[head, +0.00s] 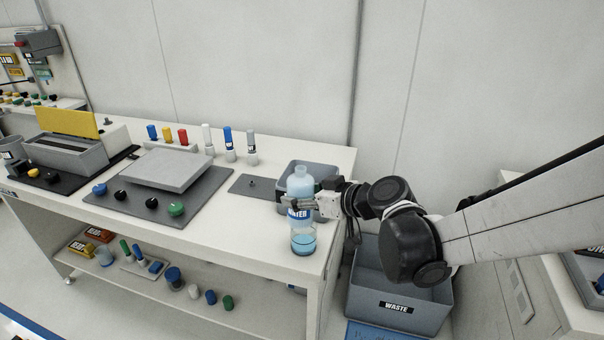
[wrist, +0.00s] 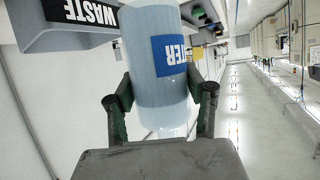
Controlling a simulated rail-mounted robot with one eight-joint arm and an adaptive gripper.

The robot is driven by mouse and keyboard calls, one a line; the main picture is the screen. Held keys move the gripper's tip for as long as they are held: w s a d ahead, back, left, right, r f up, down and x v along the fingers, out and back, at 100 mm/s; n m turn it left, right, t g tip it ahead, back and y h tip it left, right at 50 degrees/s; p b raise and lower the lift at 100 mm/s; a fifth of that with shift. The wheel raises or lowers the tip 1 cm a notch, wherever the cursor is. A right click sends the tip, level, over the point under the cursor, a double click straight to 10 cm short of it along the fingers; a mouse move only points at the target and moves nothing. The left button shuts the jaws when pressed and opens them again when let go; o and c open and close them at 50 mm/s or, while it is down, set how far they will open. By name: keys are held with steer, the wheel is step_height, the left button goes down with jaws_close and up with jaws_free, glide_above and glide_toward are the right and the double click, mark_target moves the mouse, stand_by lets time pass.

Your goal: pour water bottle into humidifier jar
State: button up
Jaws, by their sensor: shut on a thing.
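The water bottle (head: 302,235) is pale blue and clear, with a blue label, and stands upright in the head view at the table's front right. My gripper (head: 300,201) is shut on its upper body, coming from the right. In the wrist view the bottle (wrist: 150,95) sits between both fingers of my gripper (wrist: 158,88), label partly in sight. The bottle overlaps the table's front edge in the head view; its height above the table is unclear. A small grey cylindrical container (head: 14,157) at the far left may be the humidifier jar, but I cannot tell.
A grey bin (head: 291,170) is close behind the bottle. Left of it are a dark flat plate (head: 253,187), several upright markers (head: 228,142) and a grey scale-like block (head: 166,169). A waste bin (head: 397,307) stands on the floor below my arm.

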mark_target(288, 215)
steer(key=shift+s+a+f+m+g+p, duration=0.15)
steer(key=shift+s+f+m+g+p, duration=0.1)
steer(key=shift+f+m+g, duration=0.3)
steer(key=shift+s+a+f+m+g+p, duration=0.15)
steer(key=shift+s+f+m+g+p, duration=0.1)
steer(key=shift+f+m+g, duration=0.25)
steer(key=shift+s+f+m+g+p, duration=0.15)
steer(key=shift+m+g+p, duration=0.3)
steer(key=shift+m+g, duration=0.4)
steer(key=shift+f, duration=0.15)
steer(key=shift+s+a+f+m+g+y+b, duration=0.1)
steer(key=shift+s+m+g+y+b, duration=0.1)
steer(key=shift+m+g+y+b, duration=0.5)
steer(key=shift+s+h, duration=0.1)
steer(key=shift+h, duration=0.2)
steer(key=shift+f+g+b, duration=0.3)
steer(key=shift+g+b, duration=0.1)
steer(key=shift+g, duration=0.2)
steer(key=shift+r, duration=0.1)
